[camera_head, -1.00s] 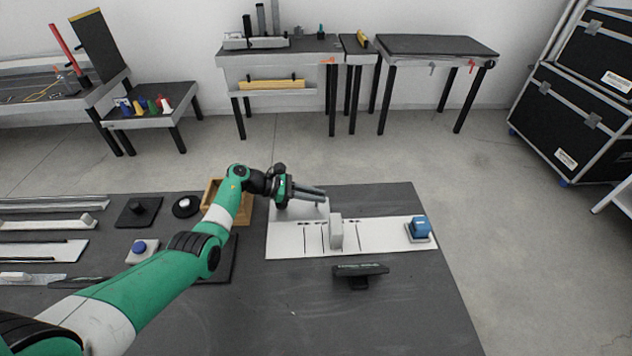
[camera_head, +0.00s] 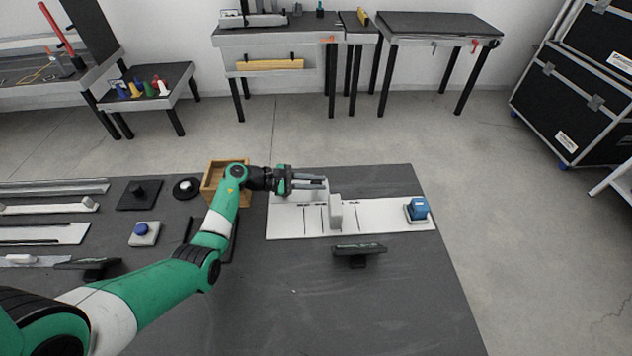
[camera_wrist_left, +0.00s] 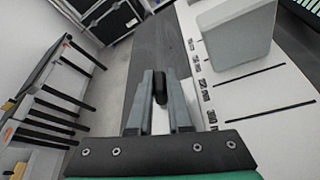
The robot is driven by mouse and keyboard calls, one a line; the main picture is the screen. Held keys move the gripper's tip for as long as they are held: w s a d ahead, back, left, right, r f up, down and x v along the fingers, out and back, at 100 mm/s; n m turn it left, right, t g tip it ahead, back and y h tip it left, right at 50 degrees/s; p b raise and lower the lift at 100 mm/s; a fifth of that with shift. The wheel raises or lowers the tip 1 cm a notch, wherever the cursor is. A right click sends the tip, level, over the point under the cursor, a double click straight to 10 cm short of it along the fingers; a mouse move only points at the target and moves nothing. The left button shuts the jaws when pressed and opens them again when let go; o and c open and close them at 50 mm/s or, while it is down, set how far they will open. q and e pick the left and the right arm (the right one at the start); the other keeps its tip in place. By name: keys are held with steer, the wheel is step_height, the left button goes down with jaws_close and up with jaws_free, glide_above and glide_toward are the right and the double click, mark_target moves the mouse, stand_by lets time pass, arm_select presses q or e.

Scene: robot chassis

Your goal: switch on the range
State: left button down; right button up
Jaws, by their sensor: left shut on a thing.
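A white panel (camera_head: 380,212) lies on the dark table. It carries an upright light grey block (camera_head: 336,212) among printed marks and slots, and a blue switch or button (camera_head: 418,209) at its right end. My left gripper (camera_head: 325,183) is over the panel's upper left part, behind and left of the grey block. In the left wrist view its fingers (camera_wrist_left: 162,84) are shut on a small dark switch lever (camera_wrist_left: 160,92). The lever's base is partly hidden by the fingers. The grey block (camera_wrist_left: 236,32) stands apart to the right there. My right gripper is not in view.
A small black display (camera_head: 358,250) stands in front of the panel. A wooden box (camera_head: 213,178) is behind my left arm. A blue button on a white base (camera_head: 144,233) and several strips lie to the left. The table front is clear.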

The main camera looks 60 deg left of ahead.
arm_select(q)
steer(key=c, duration=0.8)
jaws_free()
steer(key=shift+c, duration=0.2)
steer(key=shift+s+a+r, duration=0.1)
steer(key=shift+s+r, duration=0.05)
steer(key=shift+s, duration=0.1)
steer(key=p+v, duration=0.2)
steer(key=v, duration=0.4)
steer(key=shift+s+r+p, duration=0.15)
steer(key=shift+s+p, duration=0.15)
steer(key=shift+s, duration=0.15)
